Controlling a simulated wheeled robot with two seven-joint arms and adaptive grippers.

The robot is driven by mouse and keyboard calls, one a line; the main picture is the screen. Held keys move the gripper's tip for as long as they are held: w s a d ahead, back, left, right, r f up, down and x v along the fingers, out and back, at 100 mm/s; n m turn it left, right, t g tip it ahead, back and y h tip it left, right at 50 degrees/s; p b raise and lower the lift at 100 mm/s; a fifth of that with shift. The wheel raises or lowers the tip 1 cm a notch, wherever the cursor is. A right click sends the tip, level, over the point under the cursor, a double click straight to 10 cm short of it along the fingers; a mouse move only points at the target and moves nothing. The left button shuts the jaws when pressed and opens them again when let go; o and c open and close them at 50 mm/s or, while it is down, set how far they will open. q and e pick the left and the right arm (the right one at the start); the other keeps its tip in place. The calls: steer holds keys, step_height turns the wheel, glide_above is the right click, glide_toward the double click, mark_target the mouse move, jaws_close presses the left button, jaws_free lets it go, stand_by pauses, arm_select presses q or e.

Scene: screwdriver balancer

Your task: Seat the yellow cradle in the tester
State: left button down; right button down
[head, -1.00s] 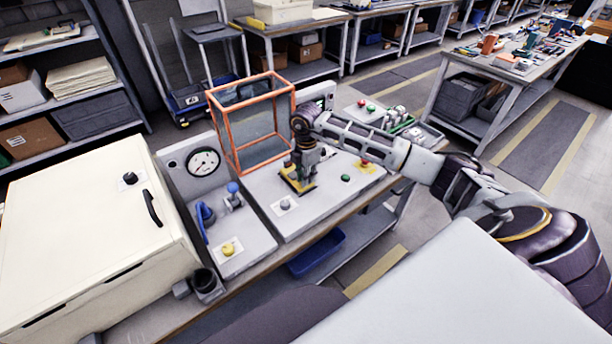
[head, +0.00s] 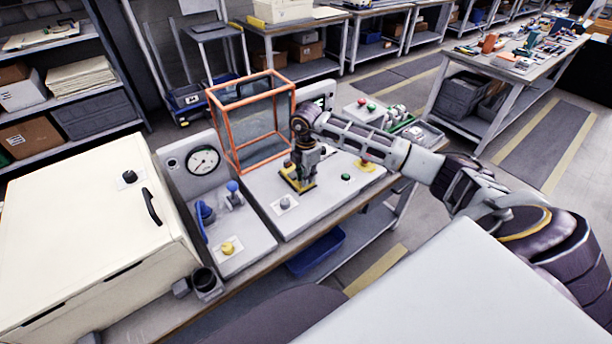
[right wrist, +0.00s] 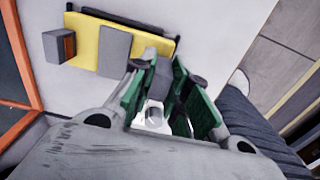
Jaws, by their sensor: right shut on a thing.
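The yellow cradle (head: 308,186) is under my right gripper (head: 304,166), over the pale deck of the tester (head: 262,188). In the right wrist view the cradle (right wrist: 86,44) is a yellow plate with grey blocks and a dark bar along its far edge. My left gripper is not in view.
A panel with a dial gauge (head: 204,160) and blue fittings stands left of the tester. A large cream cabinet (head: 80,235) is farther left. Buttons lie on the deck: grey (head: 285,203), green (head: 346,177), red on yellow (head: 366,164). Small fixtures (head: 400,118) stand behind right.

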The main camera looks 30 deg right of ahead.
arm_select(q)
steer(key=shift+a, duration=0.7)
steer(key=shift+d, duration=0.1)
